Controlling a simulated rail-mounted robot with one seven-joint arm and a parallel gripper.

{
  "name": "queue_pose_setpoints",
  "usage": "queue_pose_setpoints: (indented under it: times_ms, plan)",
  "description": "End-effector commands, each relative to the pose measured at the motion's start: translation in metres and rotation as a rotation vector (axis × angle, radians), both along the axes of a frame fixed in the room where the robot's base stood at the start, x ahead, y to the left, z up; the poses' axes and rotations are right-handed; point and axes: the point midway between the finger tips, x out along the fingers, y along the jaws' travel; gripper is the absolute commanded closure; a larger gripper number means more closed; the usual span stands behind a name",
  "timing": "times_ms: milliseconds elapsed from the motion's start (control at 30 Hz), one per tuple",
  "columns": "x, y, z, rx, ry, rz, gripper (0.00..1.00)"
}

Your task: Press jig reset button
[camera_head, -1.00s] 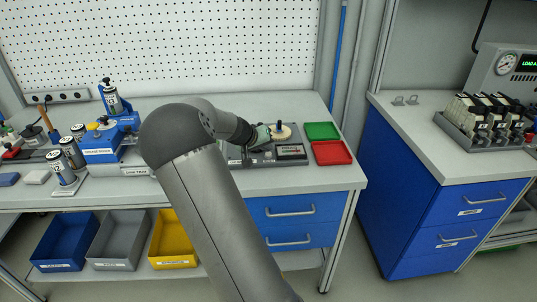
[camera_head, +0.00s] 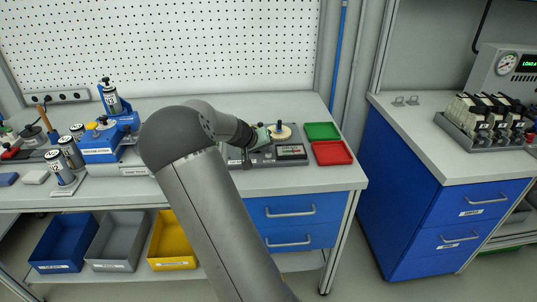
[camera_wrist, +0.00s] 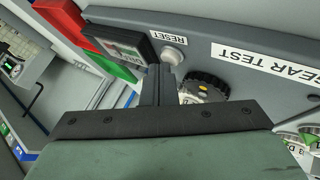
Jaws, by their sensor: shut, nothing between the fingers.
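The gear test jig (camera_head: 262,160) is a dark grey panel on the bench, partly hidden by my arm. In the wrist view its panel (camera_wrist: 225,32) carries RESET and GEAR TEST labels. The reset button (camera_wrist: 174,54) is a pale round knob below the RESET label, between the small display (camera_wrist: 122,45) and a black knurled knob (camera_wrist: 207,84). My gripper (camera_wrist: 163,68) is shut and empty. Its fingertips are right at the reset button and overlap its lower edge in the picture; I cannot tell whether they touch or press it. In the head view my gripper (camera_head: 263,139) is over the jig.
A green tray (camera_head: 322,131) and a red tray (camera_head: 332,153) lie right of the jig. A blue fixture (camera_head: 100,145) and metal cylinders stand left. A gap separates the blue cabinet (camera_head: 400,190).

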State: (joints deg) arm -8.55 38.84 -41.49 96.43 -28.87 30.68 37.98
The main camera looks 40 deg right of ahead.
Motion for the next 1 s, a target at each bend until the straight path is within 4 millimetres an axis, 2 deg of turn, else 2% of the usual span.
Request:
queue_pose_setpoints:
  times_ms: [467,833,1000]
  plan:
    - [0.000,0.000,-0.002,0.001,0.001,-0.001,1.00]
    - [0.000,0.000,0.015,0.001,0.001,-0.001,1.00]
    - [0.000,0.000,0.016,0.001,0.001,-0.001,1.00]
